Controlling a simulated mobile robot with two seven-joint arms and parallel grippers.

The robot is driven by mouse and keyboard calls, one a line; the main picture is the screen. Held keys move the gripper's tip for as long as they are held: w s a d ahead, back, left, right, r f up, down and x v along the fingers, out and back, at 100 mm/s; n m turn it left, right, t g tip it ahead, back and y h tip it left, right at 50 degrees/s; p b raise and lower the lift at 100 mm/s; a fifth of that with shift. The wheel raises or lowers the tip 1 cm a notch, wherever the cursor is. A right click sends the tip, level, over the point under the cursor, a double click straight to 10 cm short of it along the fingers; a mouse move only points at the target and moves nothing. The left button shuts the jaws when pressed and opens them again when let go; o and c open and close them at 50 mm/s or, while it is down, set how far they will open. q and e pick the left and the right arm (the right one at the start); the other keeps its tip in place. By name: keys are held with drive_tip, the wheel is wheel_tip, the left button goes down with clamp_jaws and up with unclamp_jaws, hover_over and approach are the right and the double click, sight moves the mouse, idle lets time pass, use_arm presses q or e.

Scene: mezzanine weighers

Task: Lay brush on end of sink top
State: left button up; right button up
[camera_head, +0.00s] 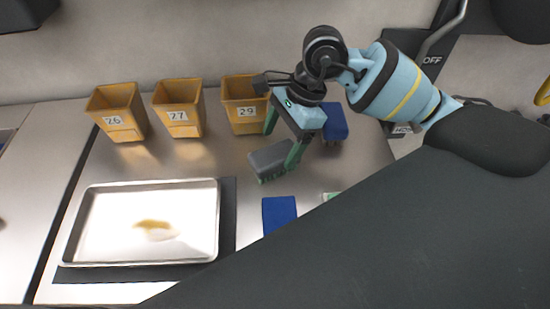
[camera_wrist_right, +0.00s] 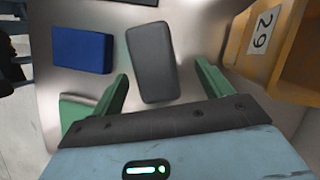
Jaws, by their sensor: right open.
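The brush (camera_head: 270,160) is a grey block with dark green bristles on its lower edge. It is on the steel top (camera_head: 365,165), to the right of the tray. My right gripper (camera_head: 280,146) is open above it, with green fingers. In the right wrist view the grey brush (camera_wrist_right: 151,61) lies ahead of the gap between the open fingers of my right gripper (camera_wrist_right: 162,82). It appears free of both fingers. My left gripper is not in view.
Yellow bins numbered 26 (camera_head: 117,112), 27 (camera_head: 179,108) and 29 (camera_head: 243,104) stand along the back. A metal tray (camera_head: 212,195) with a brown spill lies on a dark mat (camera_head: 229,200). A blue block (camera_head: 335,121) and a blue pad (camera_head: 279,213) are nearby.

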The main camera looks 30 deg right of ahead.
sight(276, 153)
drive_tip(key=x, duration=0.4)
drive_tip(key=shift+s+a+p, duration=0.35)
drive_tip(key=shift+a, duration=0.05)
drive_tip(key=shift+a+f, duration=0.1)
drive_tip(key=shift+f, duration=0.2)
drive_tip(key=shift+f, duration=0.25)
drive_tip(key=c, duration=1.1)
